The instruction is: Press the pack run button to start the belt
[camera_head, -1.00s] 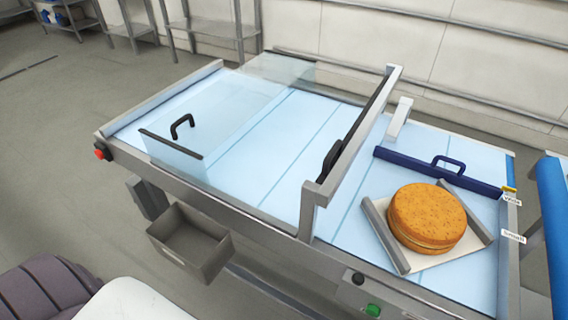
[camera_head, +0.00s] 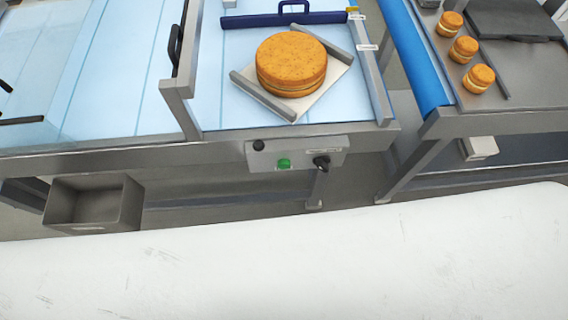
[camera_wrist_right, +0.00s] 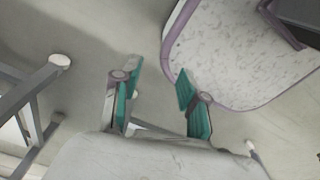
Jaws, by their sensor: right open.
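A grey control box (camera_head: 297,154) hangs on the front rail of the belt table in the head view. It carries a green button (camera_head: 284,163), a black round knob (camera_head: 258,145) at its upper left and a black switch (camera_head: 321,162) on its right. I cannot read its small label. A large round orange-brown cake (camera_head: 291,62) lies on a pale board on the blue belt (camera_head: 222,98) above the box. My right gripper (camera_wrist_right: 157,92) shows in the wrist view, open and empty above the floor, away from the box. My left gripper is not in view.
A blue bar with a handle (camera_head: 283,18) crosses the belt behind the cake. A second table at the right holds three small filled rounds (camera_head: 464,50). A white surface fills the foreground.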

